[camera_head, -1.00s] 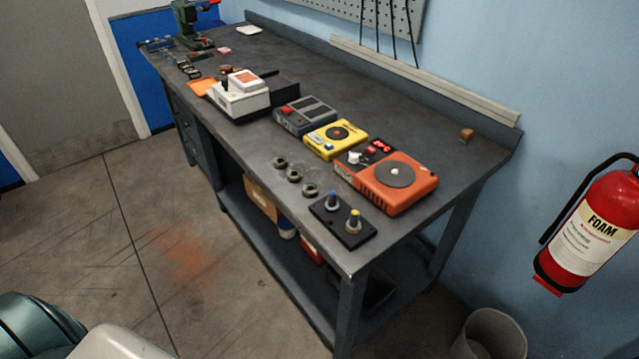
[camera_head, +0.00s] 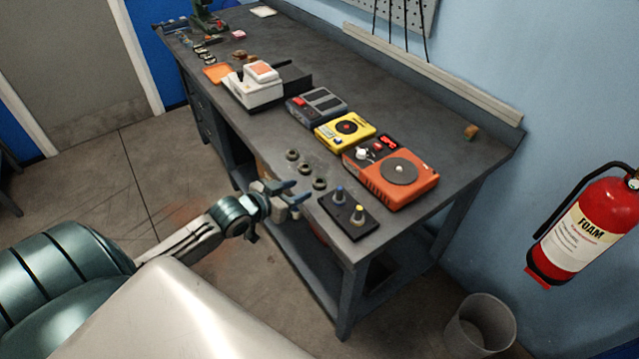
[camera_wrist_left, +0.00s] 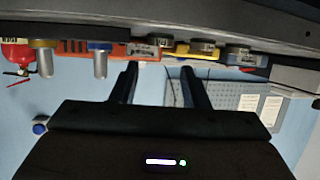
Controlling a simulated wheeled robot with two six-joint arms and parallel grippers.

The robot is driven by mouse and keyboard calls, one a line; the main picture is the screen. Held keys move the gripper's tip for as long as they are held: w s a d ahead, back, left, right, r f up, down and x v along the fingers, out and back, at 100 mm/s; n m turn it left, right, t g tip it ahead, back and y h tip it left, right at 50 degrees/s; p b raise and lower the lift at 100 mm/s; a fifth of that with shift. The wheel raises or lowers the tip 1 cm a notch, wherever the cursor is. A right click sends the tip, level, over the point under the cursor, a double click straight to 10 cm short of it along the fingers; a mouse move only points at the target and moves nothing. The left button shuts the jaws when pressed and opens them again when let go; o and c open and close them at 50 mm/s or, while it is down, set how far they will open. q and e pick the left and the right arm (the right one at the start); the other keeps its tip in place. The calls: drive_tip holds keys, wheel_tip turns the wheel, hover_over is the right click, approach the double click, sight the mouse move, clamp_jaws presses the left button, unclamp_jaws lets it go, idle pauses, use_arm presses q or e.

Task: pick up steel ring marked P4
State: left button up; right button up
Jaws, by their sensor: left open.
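Three small steel rings lie in a row near the bench's front edge: a far one (camera_head: 292,155), a middle one (camera_head: 304,168) and a near one (camera_head: 319,183). I cannot read which is marked P4. My left gripper (camera_head: 297,191) is open and empty, just off the front edge beside the near ring. In the upside-down left wrist view, the jaws (camera_wrist_left: 159,70) point toward the bench edge. The near ring (camera_wrist_left: 150,42), middle ring (camera_wrist_left: 202,46) and far ring (camera_wrist_left: 240,51) show beyond the fingertips. My right gripper is out of view.
A black block with two posts (camera_head: 372,221) stands beside the near ring. Behind the rings are an orange device (camera_head: 425,185), a yellow one (camera_head: 328,130) and a grey one (camera_head: 300,117). A white machine (camera_head: 250,95) stands further along the bench (camera_head: 400,95).

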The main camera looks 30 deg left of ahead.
sight(322, 180)
use_arm(q)
drive_tip(key=shift+x, duration=1.95)
drive_tip(key=p+x, duration=0.1)
drive_tip(key=x, duration=0.3)
drive_tip(key=shift+w+d+f, duration=0.1)
drive_tip(key=shift+f, duration=0.1)
drive_tip(key=c, duration=0.7)
